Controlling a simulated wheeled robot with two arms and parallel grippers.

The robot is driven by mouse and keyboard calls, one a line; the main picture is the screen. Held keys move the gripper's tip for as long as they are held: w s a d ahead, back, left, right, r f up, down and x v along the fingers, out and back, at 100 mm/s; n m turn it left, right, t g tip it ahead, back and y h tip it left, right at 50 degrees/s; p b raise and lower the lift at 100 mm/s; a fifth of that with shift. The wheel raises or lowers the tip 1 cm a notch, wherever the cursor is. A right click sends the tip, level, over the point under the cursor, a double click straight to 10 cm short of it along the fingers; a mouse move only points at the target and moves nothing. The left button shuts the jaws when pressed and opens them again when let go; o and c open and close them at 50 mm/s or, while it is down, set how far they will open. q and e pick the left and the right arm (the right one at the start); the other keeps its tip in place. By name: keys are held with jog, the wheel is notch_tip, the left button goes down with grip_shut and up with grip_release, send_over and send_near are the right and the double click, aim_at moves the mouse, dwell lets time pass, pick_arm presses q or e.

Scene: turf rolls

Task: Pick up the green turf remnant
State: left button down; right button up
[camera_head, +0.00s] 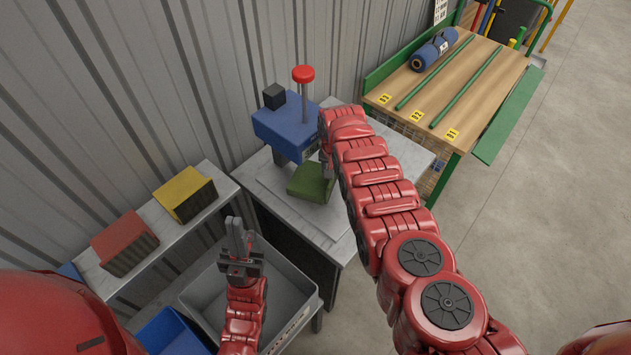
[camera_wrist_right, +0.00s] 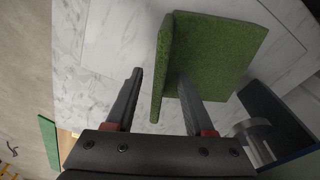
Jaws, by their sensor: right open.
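The green turf remnant (camera_head: 309,183) rests on the marble-patterned grey worktop, in front of the blue machine. In the right wrist view the turf remnant (camera_wrist_right: 222,58) shows a broad face and a narrow raised edge strip. My right gripper (camera_wrist_right: 160,92) is open, with one finger left of that strip and the other overlapping the broad face. No grip on the turf shows. In the head view my right gripper (camera_head: 326,165) is at the turf's right side, partly hidden by its arm. My left gripper (camera_head: 241,238) is over the grey bin, away from the turf; its jaw gap is unclear.
The blue machine (camera_head: 287,130) with a red knob stands close behind the turf. A grey bin (camera_head: 300,284) is at lower centre. Yellow (camera_head: 186,194) and red (camera_head: 125,243) blocks sit on the left shelf. A wooden table (camera_head: 478,75) holds a blue roll (camera_head: 434,49) and green rods.

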jog(key=shift+r, duration=0.1)
grip_shut()
jog(key=shift+s, duration=0.15)
dwell(1.2)
